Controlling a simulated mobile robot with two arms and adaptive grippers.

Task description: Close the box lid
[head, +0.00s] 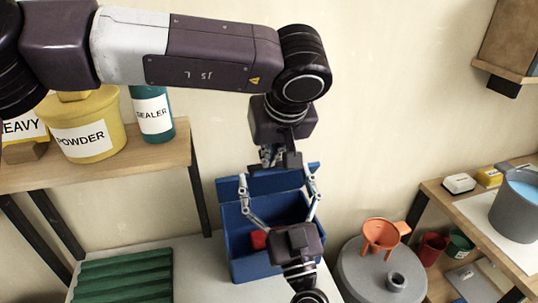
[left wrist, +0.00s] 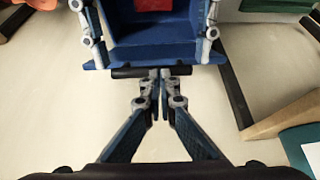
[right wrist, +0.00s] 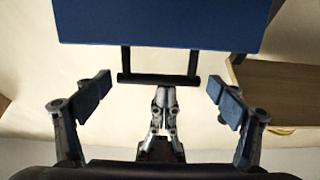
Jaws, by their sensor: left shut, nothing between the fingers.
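The blue box (head: 236,256) stands open on the light table, with a red object (head: 258,239) inside. Its blue lid (head: 232,186) is raised at the back; the lid also shows in the right wrist view (right wrist: 160,22). A black bar handle (right wrist: 158,80) projects from the lid. My left gripper (head: 270,157) points down at the lid's far side, shut and empty, its tips close to the handle; contact is unclear. My right gripper (head: 276,176) comes in over the box from the front, open, its fingers spread on either side of the handle in the right wrist view (right wrist: 158,88).
A shelf at left holds a yellow powder tub (head: 85,125) and a teal bottle (head: 153,112). A green ribbed tray (head: 125,275) lies left of the box. The wall is close behind the lid.

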